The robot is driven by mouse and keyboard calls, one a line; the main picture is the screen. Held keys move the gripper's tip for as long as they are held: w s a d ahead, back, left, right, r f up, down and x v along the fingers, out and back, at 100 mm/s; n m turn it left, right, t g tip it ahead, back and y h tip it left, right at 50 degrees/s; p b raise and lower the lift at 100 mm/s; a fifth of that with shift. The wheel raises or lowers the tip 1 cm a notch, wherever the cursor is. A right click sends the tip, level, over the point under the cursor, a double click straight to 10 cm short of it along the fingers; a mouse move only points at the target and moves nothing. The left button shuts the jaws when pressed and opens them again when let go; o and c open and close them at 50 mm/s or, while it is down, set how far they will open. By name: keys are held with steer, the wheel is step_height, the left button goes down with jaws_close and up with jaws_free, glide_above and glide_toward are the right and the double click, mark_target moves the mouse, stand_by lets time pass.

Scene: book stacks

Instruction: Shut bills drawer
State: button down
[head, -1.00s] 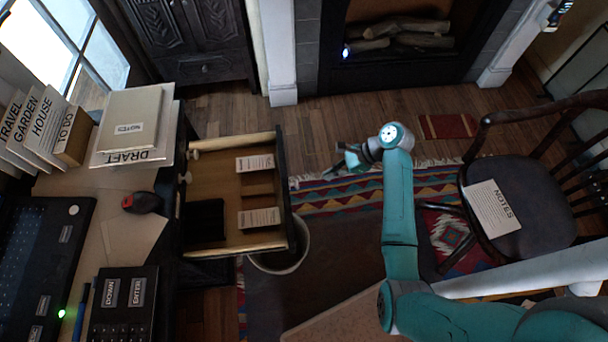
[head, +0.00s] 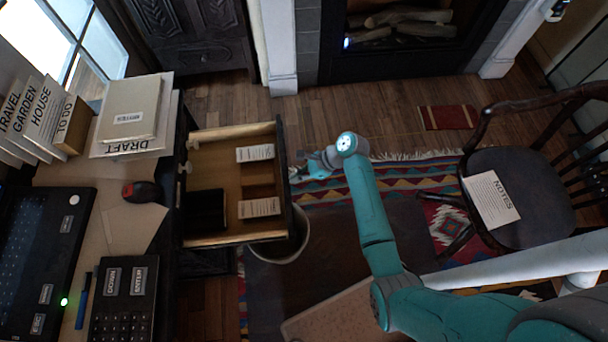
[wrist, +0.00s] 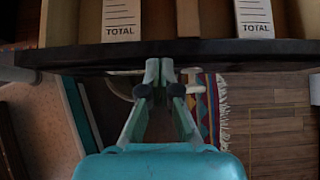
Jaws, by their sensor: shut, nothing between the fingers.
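The bills drawer (head: 228,238) is pulled out to the right from the desk in the head view. Two paper bills marked TOTAL and a black item lie inside it. In the wrist view the dark top edge of the drawer front (wrist: 225,48) runs across the picture, with the bills beyond it. My gripper (head: 298,172) is at the outer face of the drawer front, near its upper half in the head view. In the wrist view my gripper (wrist: 163,76) is shut and empty, its fingertips at the drawer front's edge. I cannot tell whether they touch it.
A bin (head: 284,246) stands under the drawer's outer end. The desk top (head: 75,205) holds books, a mouse, a keyboard and a keypad. A chair (head: 530,195) with a NOTES paper is at the right. Patterned rug (head: 350,185) lies beneath my arm.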

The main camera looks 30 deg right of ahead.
steer(key=shift+a, duration=0.15)
steer(key=w+a, duration=0.4)
steer(key=a, duration=0.9)
steer(key=w+a, duration=0.5)
steer(key=a, duration=0.9)
steer(key=shift+a, duration=0.1)
